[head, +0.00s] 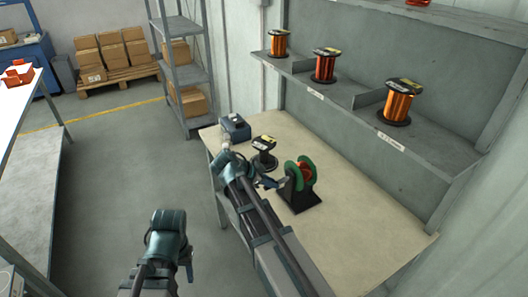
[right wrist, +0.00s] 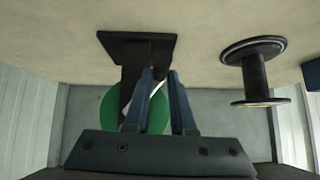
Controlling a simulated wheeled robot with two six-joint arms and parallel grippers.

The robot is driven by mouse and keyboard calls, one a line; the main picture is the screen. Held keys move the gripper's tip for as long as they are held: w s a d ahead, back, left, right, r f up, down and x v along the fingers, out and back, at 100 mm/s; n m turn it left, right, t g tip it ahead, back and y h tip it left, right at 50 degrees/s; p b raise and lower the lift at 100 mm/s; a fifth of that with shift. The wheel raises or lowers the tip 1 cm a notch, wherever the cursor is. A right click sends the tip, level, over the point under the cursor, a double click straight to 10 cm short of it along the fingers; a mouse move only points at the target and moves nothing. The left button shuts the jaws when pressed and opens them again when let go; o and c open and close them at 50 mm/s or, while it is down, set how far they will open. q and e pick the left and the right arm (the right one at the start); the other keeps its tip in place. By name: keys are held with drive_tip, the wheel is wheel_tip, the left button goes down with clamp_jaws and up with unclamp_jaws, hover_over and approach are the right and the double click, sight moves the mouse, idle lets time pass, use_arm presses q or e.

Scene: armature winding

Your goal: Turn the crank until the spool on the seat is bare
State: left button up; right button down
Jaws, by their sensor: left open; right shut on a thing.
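The winder (head: 301,186) stands on the bench: a black stand with green round flanges and red-orange winding between them. My right gripper (head: 271,183) reaches its left side and is shut on the crank. In the right wrist view, the fingers (right wrist: 162,100) close around a thin pale crank rod (right wrist: 155,88) in front of the green flange (right wrist: 110,112); the grip is partly hidden. The spool on the seat (head: 264,151) is beside the winder, upright, with a black core and no copper showing. It also shows dark in the right wrist view (right wrist: 254,75). My left gripper (head: 186,260) is open, low and away from the bench.
A blue-grey box (head: 235,128) sits at the bench's far left corner. Several copper-wound spools, one (head: 398,102) nearest, stand on the wall shelf (head: 350,93) above. The bench top (head: 365,215) right of the winder is clear. A grey rack (head: 185,75) stands behind.

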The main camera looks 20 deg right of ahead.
wheel_tip(320, 180, up, 7)
drive_tip(key=w+p, duration=0.2)
drive_tip(key=p, duration=0.4)
drive_tip(key=s+r+p, duration=0.3)
drive_tip(key=s+p, duration=0.1)
drive_tip(key=s, duration=0.1)
drive_tip(key=shift+d+r, duration=0.25)
drive_tip(key=shift+r, duration=0.15)
drive_tip(key=c, duration=0.7)
unclamp_jaws()
drive_tip(key=shift+s, duration=0.1)
